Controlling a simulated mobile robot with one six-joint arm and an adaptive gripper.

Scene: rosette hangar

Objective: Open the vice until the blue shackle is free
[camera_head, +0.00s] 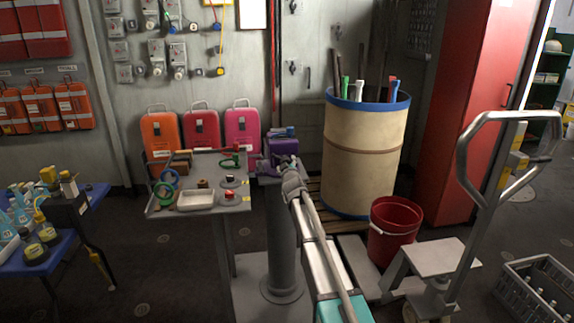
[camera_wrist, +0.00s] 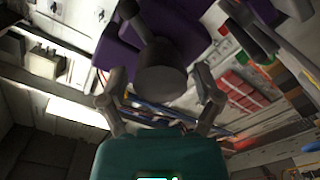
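The purple vice (camera_head: 283,148) stands on a grey pedestal beside the grey bench. In the wrist view its purple body (camera_wrist: 185,22) fills the top, with a grey round screw head and bar (camera_wrist: 160,72) pointing toward me. My gripper (camera_wrist: 161,82) has its two fingers spread on either side of the screw head, with small gaps visible. In the head view my gripper (camera_head: 292,172) is just in front of the vice. A small blue item (camera_head: 280,132) shows at the vice's top; I cannot tell whether it is the blue shackle or how it is held.
The grey bench (camera_head: 230,205) left of the vice carries a pale tray (camera_head: 196,200), blue and green rings and small parts. A tall beige drum (camera_head: 362,150) and red bucket (camera_head: 395,230) stand to the right. A hand truck (camera_head: 480,190) is at far right.

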